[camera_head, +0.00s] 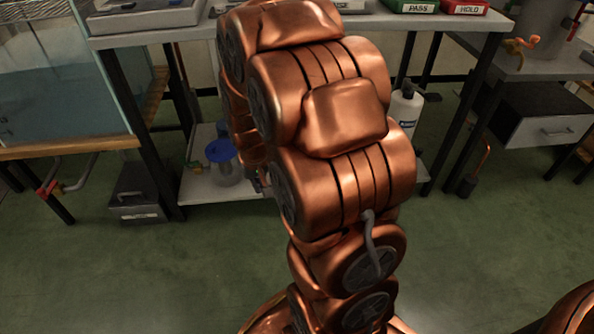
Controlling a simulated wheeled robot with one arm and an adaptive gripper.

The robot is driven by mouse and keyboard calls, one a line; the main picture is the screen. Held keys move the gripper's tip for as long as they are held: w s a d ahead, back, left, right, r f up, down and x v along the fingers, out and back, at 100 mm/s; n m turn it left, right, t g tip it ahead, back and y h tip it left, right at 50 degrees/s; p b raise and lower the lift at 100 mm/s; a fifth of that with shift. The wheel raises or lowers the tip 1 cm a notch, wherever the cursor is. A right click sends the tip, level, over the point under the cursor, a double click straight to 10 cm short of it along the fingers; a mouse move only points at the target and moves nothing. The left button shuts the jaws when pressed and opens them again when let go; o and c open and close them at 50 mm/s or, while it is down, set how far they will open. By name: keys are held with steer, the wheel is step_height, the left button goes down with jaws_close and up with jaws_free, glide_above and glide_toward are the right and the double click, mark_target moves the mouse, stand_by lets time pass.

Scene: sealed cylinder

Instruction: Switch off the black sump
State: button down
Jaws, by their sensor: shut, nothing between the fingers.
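A low black box (138,192) with a grey lower front stands on the floor at the left, below the glass tank. A larger black unit (545,115) with a light grey front and handle is under the right bench. I cannot tell which is the black sump, and no switch can be made out on either. My copper arm fills the middle of the view and bends over at the top. The small dark end of my gripper (259,182) shows just left of the arm, shut and empty, mostly hidden. It is apart from both black units.
The glass tank (60,95) stands on a wooden stand at the left, with pipes and a red valve (46,189) below. The middle bench's lower shelf (205,190) holds a blue-lidded jar (222,160) and a white bottle (404,108). Green floor is clear in front.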

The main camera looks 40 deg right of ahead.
steer(key=w+d+f+m+t+h, duration=0.1)
steer(key=w+d+f, duration=0.2)
steer(key=d, duration=0.5)
steer(key=w+d+f+m+t+h, duration=0.1)
steer(key=w+d+f+t, duration=0.1)
steer(key=d+f, duration=0.4)
steer(key=w+d+f+m+t+h, duration=0.1)
steer(key=w+d+f, duration=0.3)
steer(key=d, duration=0.6)
steer(key=shift+w+d+f+m, duration=0.25)
steer(key=shift+w+m, duration=0.05)
steer(key=shift+w, duration=0.2)
steer(key=shift+f, duration=0.1)
steer(key=b+x, duration=0.3)
steer(key=x, duration=0.7)
steer(key=shift+w+d+f, duration=0.1)
steer(key=shift+w+f, duration=0.05)
steer(key=shift+f, duration=0.05)
steer(key=shift+s+f+b, duration=0.25)
steer(key=shift+f+b, duration=0.55)
steer(key=shift+f, duration=0.8)
steer(key=shift+a+t, duration=0.25)
steer(key=shift+t, duration=0.05)
